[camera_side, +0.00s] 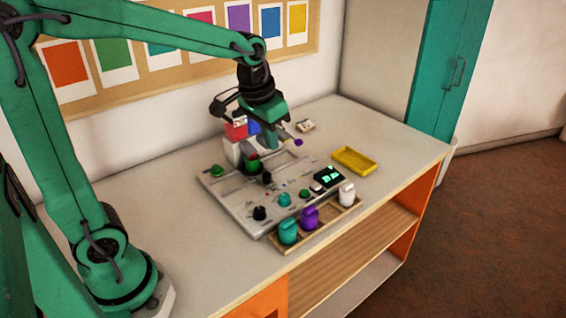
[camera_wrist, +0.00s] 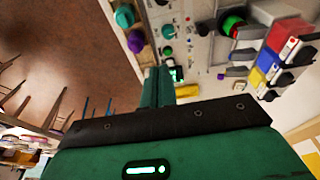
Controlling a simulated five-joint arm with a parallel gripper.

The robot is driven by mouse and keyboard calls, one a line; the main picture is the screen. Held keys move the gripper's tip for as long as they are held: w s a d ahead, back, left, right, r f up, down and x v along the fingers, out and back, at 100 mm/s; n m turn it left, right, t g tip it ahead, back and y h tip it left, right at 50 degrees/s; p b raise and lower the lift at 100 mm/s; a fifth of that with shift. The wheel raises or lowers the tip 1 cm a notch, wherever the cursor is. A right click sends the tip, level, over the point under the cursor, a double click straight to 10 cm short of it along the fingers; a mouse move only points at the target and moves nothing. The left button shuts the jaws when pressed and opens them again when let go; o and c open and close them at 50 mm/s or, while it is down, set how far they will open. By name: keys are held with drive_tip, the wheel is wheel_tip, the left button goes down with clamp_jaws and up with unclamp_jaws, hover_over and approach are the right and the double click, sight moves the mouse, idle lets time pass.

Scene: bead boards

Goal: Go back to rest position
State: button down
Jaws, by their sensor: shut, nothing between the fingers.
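My gripper (camera_side: 271,141) is above the back part of the grey board (camera_side: 225,190) on the table, with its fingers together and nothing held. In the wrist view the teal fingers (camera_wrist: 160,88) point up the picture, and the board shows beyond them and to their right. The board carries dark knobs, green and teal round pieces, and a black panel (camera_side: 328,178) with lit green marks. Parts of the board behind the gripper are hidden.
A yellow tray (camera_side: 354,160) lies to the right. Red and blue blocks (camera_side: 236,131) stand close behind my gripper. The table's left part is clear.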

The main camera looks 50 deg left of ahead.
drive_tip(key=s+r+t, duration=0.1)
drive_tip(key=s+t, duration=0.2)
drive_tip(key=s, duration=1.1)
drive_tip(key=shift+s+d+r, duration=0.35)
drive_tip(key=shift+s+r, duration=0.05)
